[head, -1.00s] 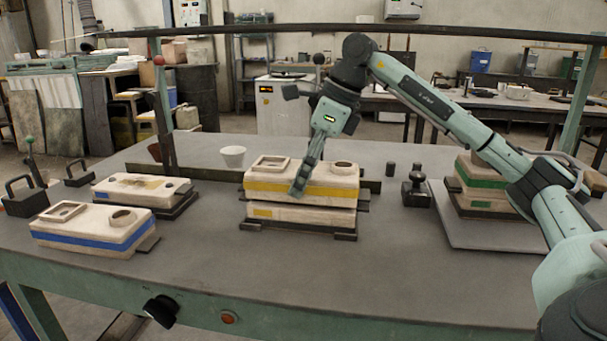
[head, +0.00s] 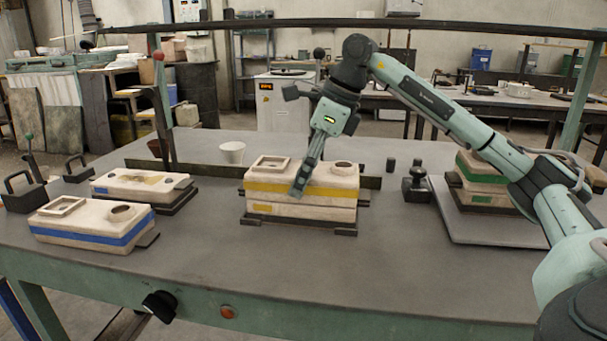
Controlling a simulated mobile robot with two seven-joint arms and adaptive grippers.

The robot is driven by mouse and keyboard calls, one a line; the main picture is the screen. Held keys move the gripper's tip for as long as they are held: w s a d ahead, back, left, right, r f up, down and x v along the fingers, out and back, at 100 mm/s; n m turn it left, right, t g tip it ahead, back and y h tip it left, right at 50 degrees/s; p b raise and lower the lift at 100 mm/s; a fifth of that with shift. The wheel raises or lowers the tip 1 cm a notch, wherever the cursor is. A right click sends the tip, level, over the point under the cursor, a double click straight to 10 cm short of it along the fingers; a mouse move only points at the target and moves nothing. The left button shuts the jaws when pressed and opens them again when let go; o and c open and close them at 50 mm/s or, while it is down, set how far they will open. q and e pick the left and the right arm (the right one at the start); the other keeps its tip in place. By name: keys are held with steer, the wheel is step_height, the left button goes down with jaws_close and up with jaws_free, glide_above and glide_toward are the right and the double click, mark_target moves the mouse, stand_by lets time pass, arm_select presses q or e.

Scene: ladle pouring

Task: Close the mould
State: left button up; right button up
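The yellow-banded upper mould half (head: 275,187), with a square basin and a round opening on top, is stacked over a lower half with a yellow label (head: 262,208). Their edges look lined up, with a thin dark seam between them. The lower half rests on dark bars on the bench. My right gripper (head: 301,186) points down at the front of the upper half, its fingers overlapping the yellow band. I see it edge-on, so its opening and any grip are hidden. My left gripper is not in view.
A blue-banded mould half (head: 90,234) lies front left, before a pale half on a dark plate (head: 150,187). Black weights (head: 22,192) stand far left, another (head: 416,185) at right. A white cup (head: 232,152) stands behind. A green-banded mould (head: 478,178) is right. The front bench is clear.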

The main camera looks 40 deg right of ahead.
steer(key=shift+r, duration=0.15)
steer(key=o, duration=1.9)
steer(key=shift+f, duration=0.2)
steer(key=v, duration=1.2)
steer(key=shift+r, duration=0.15)
